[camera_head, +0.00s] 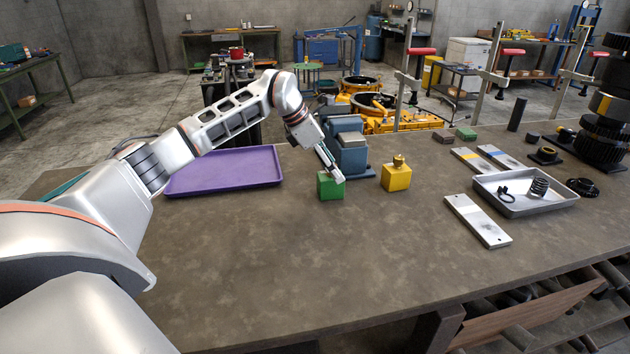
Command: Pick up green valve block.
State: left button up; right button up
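The green valve block (327,190) stands on the workbench near the middle of the view, to the right of the purple tray. My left gripper (335,172) comes down from the upper left, with its fingertips at the top right of the green block. The fingers hide part of the block's top. I cannot tell whether they grip it or only overlap it in the picture. My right gripper is not in view.
A yellow valve block (396,178) stands to the right. A blue-grey vise (351,150) is just behind. The purple tray (225,168) lies left, and a grey tray (510,208) with parts lies right. The front middle of the workbench (330,260) is clear.

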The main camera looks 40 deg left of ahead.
pick_arm(q)
jog(key=shift+s+a+f, duration=0.1)
jog(key=shift+s+a, duration=0.25)
jog(key=shift+a, duration=0.1)
jog(key=shift+f, duration=0.3)
jog(key=shift+p+x, duration=0.65)
jog(key=shift+x, duration=2.85)
jog(key=shift+w+a, duration=0.1)
jog(key=shift+w, duration=0.05)
jog(key=c, duration=1.7)
jog(key=shift+r, duration=0.1)
